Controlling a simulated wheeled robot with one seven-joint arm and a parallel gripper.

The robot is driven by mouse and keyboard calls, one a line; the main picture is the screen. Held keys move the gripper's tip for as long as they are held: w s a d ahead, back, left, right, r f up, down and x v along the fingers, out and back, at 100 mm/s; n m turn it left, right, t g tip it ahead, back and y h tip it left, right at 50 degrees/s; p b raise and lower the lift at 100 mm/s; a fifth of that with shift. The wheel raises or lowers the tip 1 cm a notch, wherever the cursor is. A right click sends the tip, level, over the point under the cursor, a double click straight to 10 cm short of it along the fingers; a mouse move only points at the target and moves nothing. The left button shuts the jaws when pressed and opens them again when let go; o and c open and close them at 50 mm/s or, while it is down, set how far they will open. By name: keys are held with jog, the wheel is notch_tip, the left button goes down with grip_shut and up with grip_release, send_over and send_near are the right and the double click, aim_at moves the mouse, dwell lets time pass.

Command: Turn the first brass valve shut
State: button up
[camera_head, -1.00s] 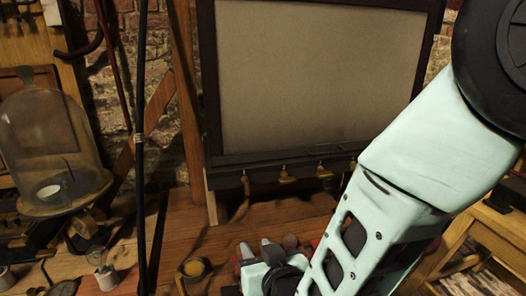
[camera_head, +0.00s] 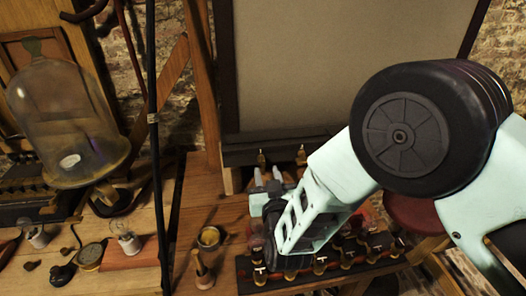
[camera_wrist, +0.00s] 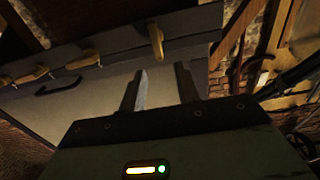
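Small brass valves sit along a dark bar under a large framed board. In the head view one valve (camera_head: 261,160) is at the bar's left part and another (camera_head: 301,155) is to its right. My gripper (camera_head: 267,176) is just below the left one, its fingers pointing up. In the wrist view the fingers (camera_wrist: 160,85) are apart with nothing between them. A brass valve (camera_wrist: 155,38) lies beyond the tips, its handle across the bar; other valves (camera_wrist: 83,58) to the left have handles slanted more along it. My arm hides the bar's right part.
A glass bell jar (camera_head: 68,120) stands at the left. A dark upright rod (camera_head: 154,130) rises left of the gripper. Below my arm is a dark rack (camera_head: 300,280) with several jars. A red round seat (camera_head: 415,212) is at the right.

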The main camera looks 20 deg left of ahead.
aim_at(264, 162)
jog(key=p+x, duration=0.2)
jog(key=x, duration=0.5)
grip_shut()
